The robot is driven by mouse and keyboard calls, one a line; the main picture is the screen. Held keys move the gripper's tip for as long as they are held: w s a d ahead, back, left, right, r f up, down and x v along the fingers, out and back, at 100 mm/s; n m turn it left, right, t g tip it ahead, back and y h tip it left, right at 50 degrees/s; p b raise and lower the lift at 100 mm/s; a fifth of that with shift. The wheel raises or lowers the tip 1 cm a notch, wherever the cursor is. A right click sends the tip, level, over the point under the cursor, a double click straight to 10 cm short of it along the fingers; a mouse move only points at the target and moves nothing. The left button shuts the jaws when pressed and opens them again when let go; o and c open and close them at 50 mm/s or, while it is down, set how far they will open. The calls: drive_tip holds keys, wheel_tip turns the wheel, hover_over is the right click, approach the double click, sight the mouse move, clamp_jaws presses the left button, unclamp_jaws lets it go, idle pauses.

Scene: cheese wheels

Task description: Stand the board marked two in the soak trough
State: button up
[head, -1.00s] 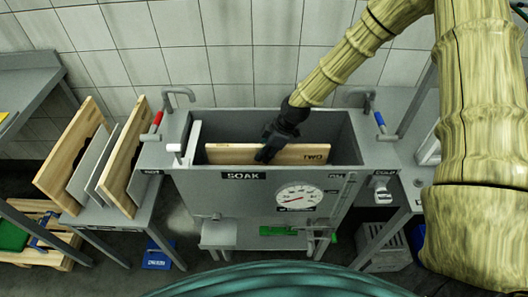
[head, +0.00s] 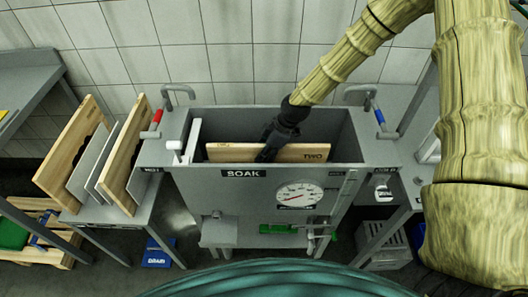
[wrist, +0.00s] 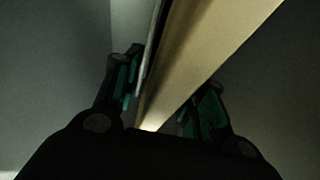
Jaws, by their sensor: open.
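The wooden board marked TWO (head: 308,152) stands on edge inside the grey soak trough (head: 350,130), along its front wall, which carries a SOAK label. Its upper part shows above the front rim; its lower part is hidden by that wall. My gripper (head: 267,153) is down in the trough at the middle of the board's top edge. In the wrist view my gripper (wrist: 165,110) is open, with one finger on each side of the board (wrist: 205,55). That view is dark, and I cannot tell whether either finger still touches the board.
A side table on the left holds upright wooden boards (head: 75,150) and grey panels. Taps with a red handle (head: 157,118) and a blue handle (head: 380,118) flank the trough. A round dial (head: 299,195) is on its front. The trough behind the board looks empty.

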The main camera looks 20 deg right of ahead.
drive_tip(key=v, duration=1.2)
